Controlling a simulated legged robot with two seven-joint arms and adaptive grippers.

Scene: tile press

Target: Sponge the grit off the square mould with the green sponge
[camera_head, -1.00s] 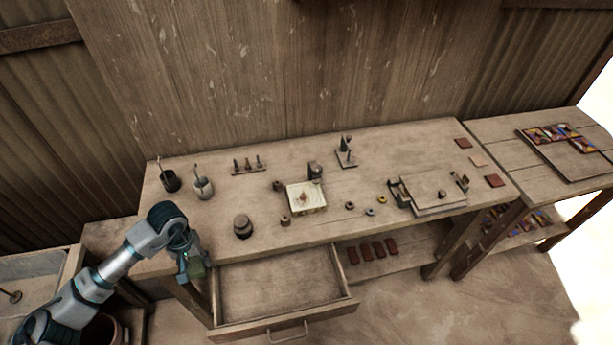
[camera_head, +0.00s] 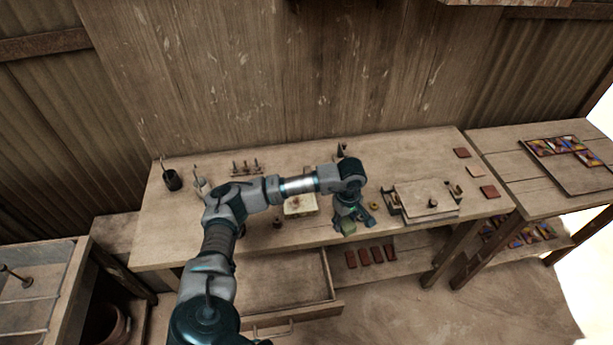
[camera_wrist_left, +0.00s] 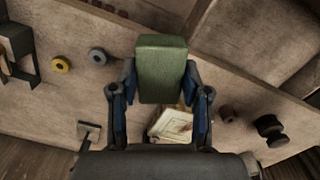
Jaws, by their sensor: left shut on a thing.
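My left gripper (camera_head: 350,218) is shut on the green sponge (camera_head: 348,227) and holds it over the front part of the bench. In the left wrist view the sponge (camera_wrist_left: 162,68) sits between both fingers (camera_wrist_left: 162,95). The square mould (camera_head: 299,209), a pale square plate, lies on the bench left of the gripper, partly hidden by my arm. In the left wrist view the mould (camera_wrist_left: 160,126) shows beyond the sponge, with brownish grit (camera_wrist_left: 185,127) on its face. The sponge looks apart from the mould. My right gripper is not in view.
A drawer (camera_head: 281,284) stands open below the bench front. A flat board with a knob (camera_head: 425,203) is to the gripper's right, with a yellow ring (camera_head: 374,208) between. A dark pot (camera_head: 172,180) stands at the left. Red tiles (camera_head: 489,191) lie at the right.

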